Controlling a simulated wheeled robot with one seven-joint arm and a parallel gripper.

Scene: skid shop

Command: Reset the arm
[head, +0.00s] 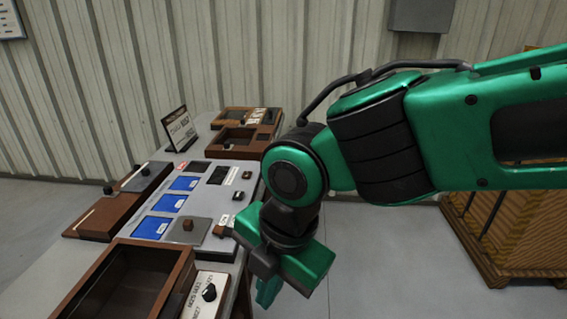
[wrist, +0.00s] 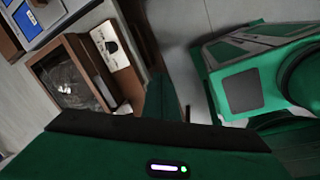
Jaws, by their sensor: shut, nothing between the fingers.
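My green and black arm reaches in from the right in the head view and bends down at its wrist. In the wrist view, the gripper's dark green body fills the bottom and a dark finger (wrist: 158,98) points up, beside an open brown wooden box (wrist: 62,75) and a white knob panel (wrist: 110,46).
The bench holds a grey panel with blue screens (head: 168,202), a small sign (head: 179,129), brown trays (head: 246,118) and the knob panel (head: 207,297). A wooden crate (head: 515,225) stands at the right. Grey floor (head: 375,260) is open between them.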

